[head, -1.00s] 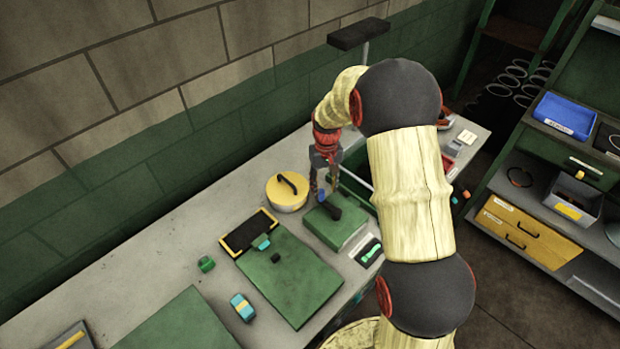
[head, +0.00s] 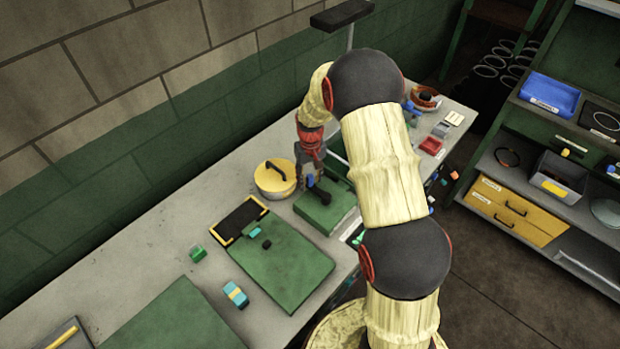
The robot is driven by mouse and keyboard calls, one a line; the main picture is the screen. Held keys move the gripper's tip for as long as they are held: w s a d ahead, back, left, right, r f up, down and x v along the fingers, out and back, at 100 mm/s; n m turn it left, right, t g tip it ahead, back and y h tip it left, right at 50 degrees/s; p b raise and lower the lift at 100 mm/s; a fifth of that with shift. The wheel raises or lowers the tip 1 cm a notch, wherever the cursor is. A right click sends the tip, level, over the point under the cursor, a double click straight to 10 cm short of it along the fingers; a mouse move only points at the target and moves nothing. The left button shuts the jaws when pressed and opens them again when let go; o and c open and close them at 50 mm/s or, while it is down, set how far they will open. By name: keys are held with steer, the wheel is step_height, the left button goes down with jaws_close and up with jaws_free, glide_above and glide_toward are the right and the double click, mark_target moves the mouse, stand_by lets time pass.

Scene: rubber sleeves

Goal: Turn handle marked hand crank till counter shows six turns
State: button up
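A low green box (head: 326,218) stands on the grey bench, with a dark arm-like part (head: 322,194) on top that looks like a crank. A small blue piece (head: 310,181) shows at the fingers and may be its knob. My gripper (head: 312,186) points down over the box's back left part, at the blue piece. The fingers are small and dark, and I cannot tell whether they close on it. No marking or counter figure is readable. My arm hides part of the bench right of the box.
A yellow round pot (head: 272,184) with a black handle stands close left of the box. A black yellow-cornered tray (head: 240,222) and a green board (head: 285,272) lie nearer. A red tray (head: 432,146) is at the far right. Shelves (head: 480,222) stand across the floor.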

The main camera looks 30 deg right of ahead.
steer(key=shift+c, duration=0.5)
jaws_close()
stand_by(0.3)
